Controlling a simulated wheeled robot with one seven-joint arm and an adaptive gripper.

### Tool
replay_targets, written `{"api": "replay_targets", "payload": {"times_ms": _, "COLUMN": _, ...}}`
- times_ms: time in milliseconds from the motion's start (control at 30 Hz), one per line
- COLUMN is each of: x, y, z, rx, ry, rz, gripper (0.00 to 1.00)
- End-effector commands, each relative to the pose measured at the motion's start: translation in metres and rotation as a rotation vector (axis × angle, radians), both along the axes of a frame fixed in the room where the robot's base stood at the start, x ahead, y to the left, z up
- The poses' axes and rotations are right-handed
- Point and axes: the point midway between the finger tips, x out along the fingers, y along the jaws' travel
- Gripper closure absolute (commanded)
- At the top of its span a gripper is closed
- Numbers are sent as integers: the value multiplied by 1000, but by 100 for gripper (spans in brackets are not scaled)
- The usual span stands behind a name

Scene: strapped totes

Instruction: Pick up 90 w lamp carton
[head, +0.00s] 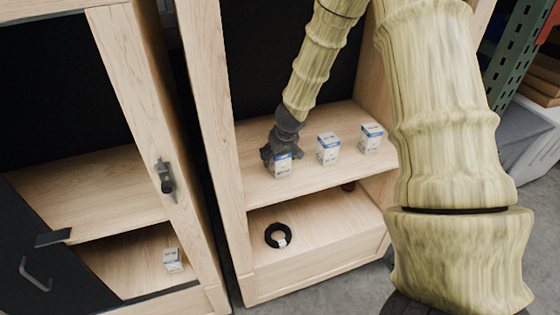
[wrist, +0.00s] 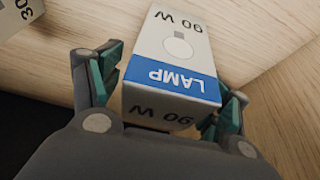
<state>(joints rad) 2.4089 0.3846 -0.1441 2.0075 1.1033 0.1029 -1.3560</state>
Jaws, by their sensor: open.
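The 90 W lamp carton (wrist: 170,75) is a white box with a blue LAMP band. In the head view the carton under my gripper (head: 281,168) stands on the upper shelf, leftmost of three. My gripper (head: 276,150) is right at it from above and behind. In the wrist view my gripper (wrist: 163,105) is open, with one finger on each side of the carton. Small gaps seem to show at the fingers; contact cannot be told. The carton's lower part is hidden behind the gripper body in the wrist view.
Two similar cartons, the middle one (head: 328,148) and the right one (head: 371,137), stand on the same shelf (head: 262,196). A black ring-shaped roll (head: 278,235) lies on the shelf below. Another carton (head: 173,260) sits in the left cabinet. A cabinet upright (head: 215,130) is close on the left.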

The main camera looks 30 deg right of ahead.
Motion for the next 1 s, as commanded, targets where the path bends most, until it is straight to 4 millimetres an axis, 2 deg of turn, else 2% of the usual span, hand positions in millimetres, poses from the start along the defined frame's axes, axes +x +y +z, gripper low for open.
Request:
{"api": "replay_targets", "payload": {"times_ms": 200, "x": 0, "y": 0, "z": 0, "rx": 0, "ry": 0, "rz": 0, "gripper": 23}}
{"api": "replay_targets", "payload": {"times_ms": 400, "x": 0, "y": 0, "z": 0, "rx": 0, "ry": 0, "rz": 0, "gripper": 60}}
{"api": "replay_targets", "payload": {"times_ms": 500, "x": 0, "y": 0, "z": 0, "rx": 0, "ry": 0, "rz": 0, "gripper": 73}}
{"api": "replay_targets", "payload": {"times_ms": 833, "x": 0, "y": 0, "z": 2, "rx": 0, "ry": -1, "rz": 0, "gripper": 74}}
{"api": "replay_targets", "payload": {"times_ms": 1000, "x": 1, "y": 1, "z": 9, "rx": -2, "ry": -2, "rz": 2, "gripper": 74}}
